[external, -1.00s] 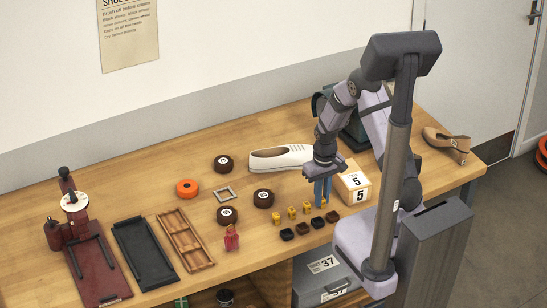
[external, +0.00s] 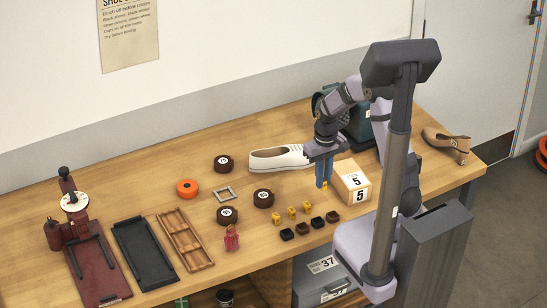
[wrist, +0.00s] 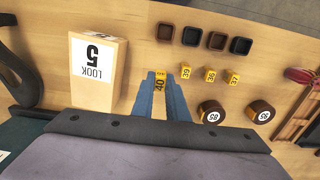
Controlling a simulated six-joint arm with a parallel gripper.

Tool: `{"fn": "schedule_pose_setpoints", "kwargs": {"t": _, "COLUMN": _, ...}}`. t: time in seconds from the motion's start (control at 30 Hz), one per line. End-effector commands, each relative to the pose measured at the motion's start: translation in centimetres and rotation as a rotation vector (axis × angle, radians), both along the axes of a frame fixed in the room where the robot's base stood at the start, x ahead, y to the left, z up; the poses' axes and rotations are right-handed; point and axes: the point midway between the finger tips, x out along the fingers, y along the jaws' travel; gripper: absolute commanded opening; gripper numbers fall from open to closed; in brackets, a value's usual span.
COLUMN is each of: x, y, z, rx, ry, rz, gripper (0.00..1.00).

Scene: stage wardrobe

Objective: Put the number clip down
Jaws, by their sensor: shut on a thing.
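My gripper (external: 324,173) has blue fingers, which are shut on a yellow number clip marked 40 (wrist: 160,81). The clip shows between the fingertips in the wrist view and as a small yellow spot at their lower end in the external view. Three more yellow clips, marked 39 (wrist: 186,71), 38 (wrist: 210,75) and 37 (wrist: 234,77), stand in a row on the table.
Several small dark cups (wrist: 190,36) stand in a row beside the clips. Brown round tins (external: 263,198), a white shoe (external: 278,158) and a wooden rack (external: 185,240) are to the left. A tan shoe (external: 447,145) is at the right.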

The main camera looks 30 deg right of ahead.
Motion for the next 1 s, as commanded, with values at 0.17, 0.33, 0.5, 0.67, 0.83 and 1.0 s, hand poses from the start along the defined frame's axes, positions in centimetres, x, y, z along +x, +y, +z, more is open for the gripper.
{"fn": "schedule_pose_setpoints", "kwargs": {"t": 0.17, "x": 0.1, "y": 0.0, "z": 1.8, "rx": 0.0, "ry": -0.003, "rz": 0.0, "gripper": 0.0}}
{"fn": "schedule_pose_setpoints", "kwargs": {"t": 0.33, "x": 0.0, "y": -0.1, "z": 2.4, "rx": 0.0, "ry": -0.001, "rz": -0.002, "gripper": 0.0}}
{"fn": "schedule_pose_setpoints", "kwargs": {"t": 0.5, "x": 0.1, "y": -1.3, "z": 2.1, "rx": 0.0, "ry": 0.0, "rz": -0.036, "gripper": 0.0}}
{"fn": "schedule_pose_setpoints", "kwargs": {"t": 0.67, "x": 0.1, "y": -4.8, "z": 1.7, "rx": 0.0, "ry": -0.002, "rz": -0.131, "gripper": 0.0}}
{"fn": "schedule_pose_setpoints", "kwargs": {"t": 0.83, "x": 2.1, "y": -10.4, "z": 2.9, "rx": 0.0, "ry": -0.005, "rz": -0.269, "gripper": 0.0}}
{"fn": "schedule_pose_setpoints", "kwargs": {"t": 1.0, "x": 3.5, "y": -14.5, "z": 5.7, "rx": -0.001, "ry": -0.006, "rz": -0.328, "gripper": 0.0}}
